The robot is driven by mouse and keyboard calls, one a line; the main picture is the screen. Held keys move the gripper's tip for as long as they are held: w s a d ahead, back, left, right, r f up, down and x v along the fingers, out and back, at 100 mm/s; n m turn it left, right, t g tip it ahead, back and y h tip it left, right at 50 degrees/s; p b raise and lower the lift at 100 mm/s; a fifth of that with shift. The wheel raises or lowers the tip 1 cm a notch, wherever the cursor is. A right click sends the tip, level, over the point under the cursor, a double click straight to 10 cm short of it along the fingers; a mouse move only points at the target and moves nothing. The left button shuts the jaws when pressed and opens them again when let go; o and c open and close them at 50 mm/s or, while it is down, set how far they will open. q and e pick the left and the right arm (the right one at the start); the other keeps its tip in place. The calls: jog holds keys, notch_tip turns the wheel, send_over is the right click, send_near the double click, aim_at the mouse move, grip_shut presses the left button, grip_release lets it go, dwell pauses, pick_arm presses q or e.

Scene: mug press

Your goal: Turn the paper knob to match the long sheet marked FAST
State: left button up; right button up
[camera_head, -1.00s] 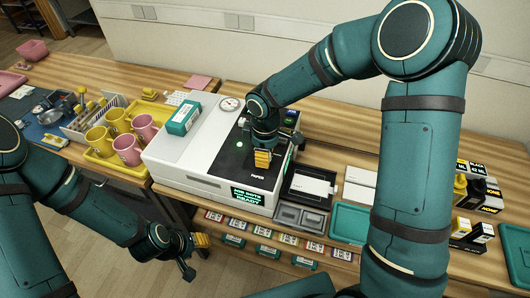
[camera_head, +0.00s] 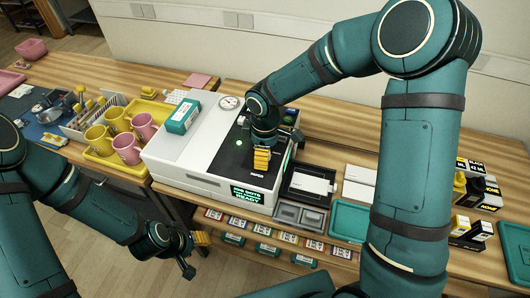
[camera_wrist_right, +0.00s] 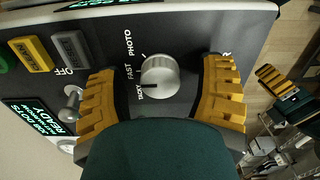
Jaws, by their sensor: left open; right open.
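The silver paper knob (camera_wrist_right: 159,76) sits on the dark panel in the right wrist view. Markings FAST and PHOTO, and a smaller one that looks like TACKY, stand around its left side. A dark line on the knob's lower left seems to face the small marking. My right gripper (camera_wrist_right: 163,92) is open, with yellow fingers on both sides of the knob; contact is not clear. In the head view my right gripper (camera_head: 261,160) hides the knob. My left gripper (camera_head: 192,245) is open and empty, low in front of the bench. No sheet marked FAST is legible.
The white printer (camera_head: 190,165) shows READY. A black tray (camera_head: 310,184) with a white sheet and white stacks (camera_head: 360,182) lie to its right. Mugs stand in a yellow tray (camera_head: 105,160) at left. A lever switch (camera_wrist_right: 73,100) is near the left finger.

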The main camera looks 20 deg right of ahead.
notch_tip(320, 180, up, 12)
dwell(0.4)
jog(key=shift+s+f, duration=0.15)
jog(key=shift+f, duration=0.05)
